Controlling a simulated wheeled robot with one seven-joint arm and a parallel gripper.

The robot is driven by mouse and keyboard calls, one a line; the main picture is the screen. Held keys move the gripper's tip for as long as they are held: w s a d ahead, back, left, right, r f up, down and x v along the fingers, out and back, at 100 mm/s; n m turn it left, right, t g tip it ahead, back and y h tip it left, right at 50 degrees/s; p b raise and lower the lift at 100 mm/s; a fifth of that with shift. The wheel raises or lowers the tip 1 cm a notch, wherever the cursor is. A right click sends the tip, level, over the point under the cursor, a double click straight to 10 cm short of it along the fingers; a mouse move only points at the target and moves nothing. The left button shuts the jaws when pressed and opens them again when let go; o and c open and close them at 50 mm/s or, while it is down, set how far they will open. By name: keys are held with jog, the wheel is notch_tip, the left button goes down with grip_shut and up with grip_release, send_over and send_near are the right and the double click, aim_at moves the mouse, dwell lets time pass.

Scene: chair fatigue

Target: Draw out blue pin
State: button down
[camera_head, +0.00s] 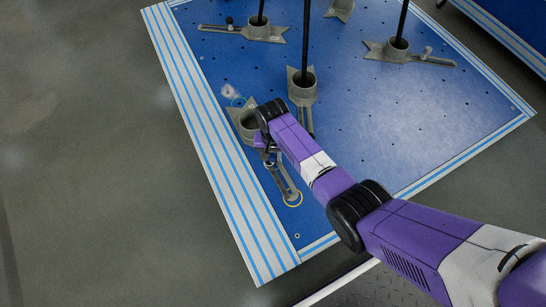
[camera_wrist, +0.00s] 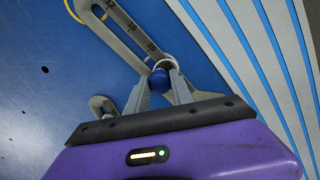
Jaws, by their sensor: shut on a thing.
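The blue pin (camera_wrist: 158,80) has a round blue head and shows between my fingertips in the wrist view. It sits at the end of a grey slotted arm (camera_wrist: 128,32) with number marks. My gripper (camera_wrist: 159,88) is shut on the blue pin, one finger on each side. In the head view my gripper (camera_head: 268,160) is over the near-left grey fixture, beside its cup (camera_head: 242,120). The pin's shaft is hidden, and I cannot tell how deep it sits.
The fixture stands on a blue perforated platform (camera_head: 420,110) with a striped border (camera_head: 215,165). Other grey cups (camera_head: 302,88) hold upright black poles (camera_head: 305,40). A yellow ring (camera_head: 293,199) marks the slotted arm's far end. Grey floor (camera_head: 80,150) lies open at left.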

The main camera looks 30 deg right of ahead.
jog(key=shift+r+p, duration=2.2)
jog(key=shift+r, duration=0.05)
jog(key=shift+r+p, duration=2)
jog(key=shift+p, duration=0.05)
jog(key=shift+r, duration=0.1)
